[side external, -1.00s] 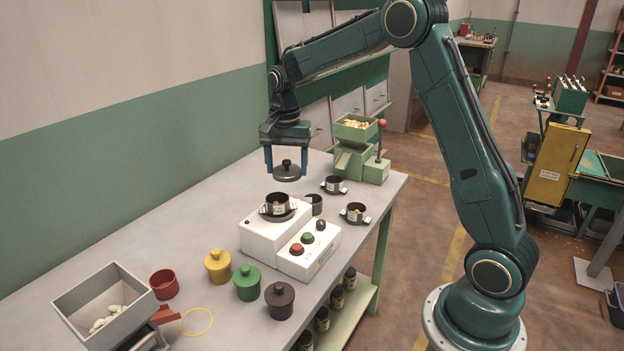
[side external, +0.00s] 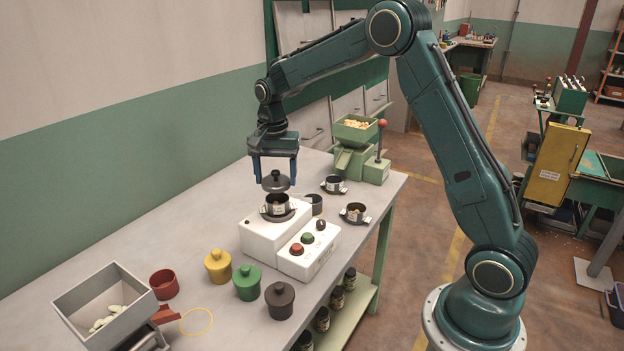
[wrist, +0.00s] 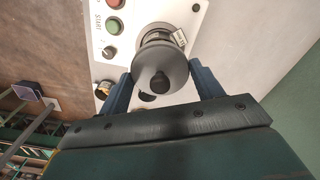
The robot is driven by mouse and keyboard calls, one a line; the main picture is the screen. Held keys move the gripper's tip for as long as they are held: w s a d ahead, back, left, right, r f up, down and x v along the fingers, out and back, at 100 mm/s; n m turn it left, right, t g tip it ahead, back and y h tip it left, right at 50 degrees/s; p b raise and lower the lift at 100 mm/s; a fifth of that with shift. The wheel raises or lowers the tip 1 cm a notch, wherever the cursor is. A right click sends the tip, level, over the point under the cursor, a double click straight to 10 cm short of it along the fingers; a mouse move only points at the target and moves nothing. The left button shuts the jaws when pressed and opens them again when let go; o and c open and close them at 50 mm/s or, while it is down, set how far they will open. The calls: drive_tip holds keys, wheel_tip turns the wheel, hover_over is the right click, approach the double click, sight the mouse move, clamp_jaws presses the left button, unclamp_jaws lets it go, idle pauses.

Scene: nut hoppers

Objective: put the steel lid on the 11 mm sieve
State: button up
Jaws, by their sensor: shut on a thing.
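The steel lid (side external: 276,183) is a dark grey disc with a round knob. My gripper (side external: 274,180) is shut on it and holds it roughly level. It is just above a dark sieve (side external: 278,203) that sits on the white shaker (side external: 262,236); a small gap seems to remain between them. In the wrist view the lid (wrist: 158,78) lies between my blue fingers and hides most of the sieve. Part of the sieve's pale label (wrist: 180,38) shows, but I cannot read a size. Two more small sieves (side external: 334,184) (side external: 355,211) stand on the bench.
A dark cup (side external: 314,203) stands close beside the shaker. The green hopper machine (side external: 352,150) is behind. Yellow (side external: 218,266), green (side external: 247,283) and dark brown (side external: 279,300) lidded pots stand in front.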

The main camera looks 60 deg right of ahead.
drive_tip(key=shift+f, duration=1.65)
drive_tip(key=shift+f, duration=0.5)
idle(1.0)
drive_tip(key=o, duration=1.3)
drive_tip(key=shift+c, duration=0.2)
drive_tip(key=shift+r, duration=0.1)
drive_tip(key=shift+r, duration=3.4)
